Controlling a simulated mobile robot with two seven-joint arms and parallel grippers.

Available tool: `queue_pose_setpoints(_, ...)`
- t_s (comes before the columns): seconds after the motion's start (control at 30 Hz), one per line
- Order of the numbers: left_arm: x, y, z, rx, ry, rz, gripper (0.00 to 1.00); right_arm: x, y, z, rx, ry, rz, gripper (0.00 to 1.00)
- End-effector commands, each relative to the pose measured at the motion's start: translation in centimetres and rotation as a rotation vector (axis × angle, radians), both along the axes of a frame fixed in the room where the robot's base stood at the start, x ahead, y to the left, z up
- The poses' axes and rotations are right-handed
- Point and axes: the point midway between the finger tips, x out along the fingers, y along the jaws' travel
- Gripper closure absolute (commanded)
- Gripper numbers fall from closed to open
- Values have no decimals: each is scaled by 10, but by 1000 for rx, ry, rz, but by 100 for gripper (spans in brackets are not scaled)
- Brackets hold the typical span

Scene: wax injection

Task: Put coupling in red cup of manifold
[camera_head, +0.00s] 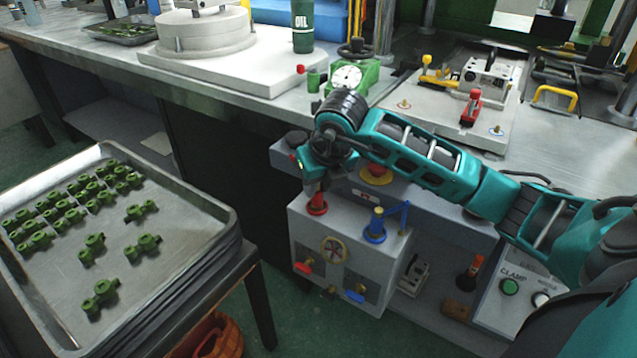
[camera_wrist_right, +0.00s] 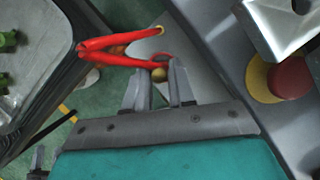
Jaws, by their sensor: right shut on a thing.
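The manifold (camera_head: 300,235) is a light grey box on the lower shelf of the bench. Its red cup (camera_head: 317,206) is at the top left, directly below my right gripper (camera_head: 314,186). In the right wrist view the gripper (camera_wrist_right: 158,78) is shut on a small brass coupling (camera_wrist_right: 158,75), of which only the end shows between the fingertips. The red part of the manifold (camera_wrist_right: 115,45) curves close around that end; I cannot tell how deep the coupling sits. A blue cup (camera_head: 375,235) with a brass piece stands to the right. My left gripper is out of view.
A red button on a yellow base (camera_head: 376,174) is just behind the manifold; it shows in the wrist view (camera_wrist_right: 290,78). A metal tray (camera_head: 190,240) of green parts stands at left. A bench (camera_head: 240,100) edge lies above. A clamp box (camera_head: 510,305) is at right.

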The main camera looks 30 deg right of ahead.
Motion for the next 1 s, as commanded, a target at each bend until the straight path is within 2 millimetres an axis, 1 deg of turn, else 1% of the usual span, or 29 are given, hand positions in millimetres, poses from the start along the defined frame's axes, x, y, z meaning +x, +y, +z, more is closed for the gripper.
queue_pose_setpoints(0.1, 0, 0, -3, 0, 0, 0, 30, 0, 0, -3, 0, 0, 0, 100)
queue_pose_setpoints(0.13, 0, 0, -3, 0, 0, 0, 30, 0, 0, -3, 0, 0, 0, 75)
queue_pose_setpoints(0.4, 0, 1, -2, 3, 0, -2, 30, 0, 0, -2, 0, 0, 0, 50)
queue_pose_setpoints(0.63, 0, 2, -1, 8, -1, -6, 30, 0, 0, -1, 0, 0, 0, 50)
queue_pose_setpoints(0.73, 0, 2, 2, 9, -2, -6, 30, -1, 0, 5, 0, -1, 0, 50)
queue_pose_setpoints(0.87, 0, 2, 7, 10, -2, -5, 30, -8, 1, 25, -1, -4, 0, 50)
queue_pose_setpoints(1.0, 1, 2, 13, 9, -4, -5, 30, -20, 3, 55, -1, -5, 1, 50)
